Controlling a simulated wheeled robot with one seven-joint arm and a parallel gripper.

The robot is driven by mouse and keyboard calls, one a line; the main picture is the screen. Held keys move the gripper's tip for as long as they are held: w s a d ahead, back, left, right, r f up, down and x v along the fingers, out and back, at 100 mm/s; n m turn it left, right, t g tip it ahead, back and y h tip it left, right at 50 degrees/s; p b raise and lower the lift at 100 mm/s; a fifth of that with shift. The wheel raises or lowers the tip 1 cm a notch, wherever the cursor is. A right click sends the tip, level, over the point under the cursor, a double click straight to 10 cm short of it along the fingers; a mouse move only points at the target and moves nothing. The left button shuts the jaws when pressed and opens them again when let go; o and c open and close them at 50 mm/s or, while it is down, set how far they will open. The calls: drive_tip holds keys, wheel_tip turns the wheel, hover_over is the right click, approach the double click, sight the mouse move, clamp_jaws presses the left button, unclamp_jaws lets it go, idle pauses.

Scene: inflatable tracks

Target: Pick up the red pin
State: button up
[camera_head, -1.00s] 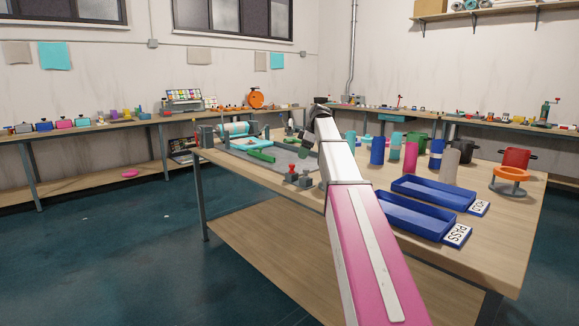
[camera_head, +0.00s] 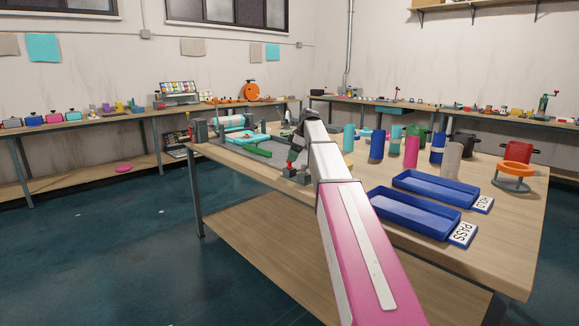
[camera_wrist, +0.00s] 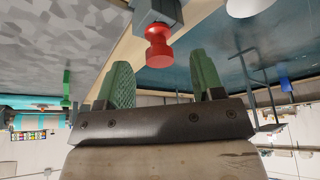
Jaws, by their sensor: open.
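The red pin (camera_wrist: 158,45) shows large in the wrist view. It has a round red knob and narrower neck, and it sits on a grey block (camera_wrist: 157,12). My gripper (camera_wrist: 160,80) is open, with its two green ridged fingers apart and nothing between them. The pin lies just beyond the fingertips, roughly in line with the gap. In the head view the red pin (camera_head: 290,166) stands on its grey base near the workbench's front-left edge. My arm crosses just to its right, and the gripper fingers are not clear in that view.
The workbench (camera_head: 400,250) holds two blue trays (camera_head: 415,214) labelled PASS and HOLD at the right. Several coloured cylinders (camera_head: 411,152) stand behind them. An orange ring stand (camera_head: 514,178) is at the far right. A green part (camera_head: 250,149) lies left of the pin.

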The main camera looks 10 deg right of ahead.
sight(289, 162)
drive_tip(key=x, duration=0.3)
drive_tip(key=shift+w+a+f, duration=0.1)
drive_tip(key=shift+f, duration=0.25)
drive_tip(key=shift+c, duration=0.2)
drive_tip(key=c, duration=0.9)
drive_tip(key=shift+r, duration=0.1)
drive_tip(key=shift+c, duration=0.2)
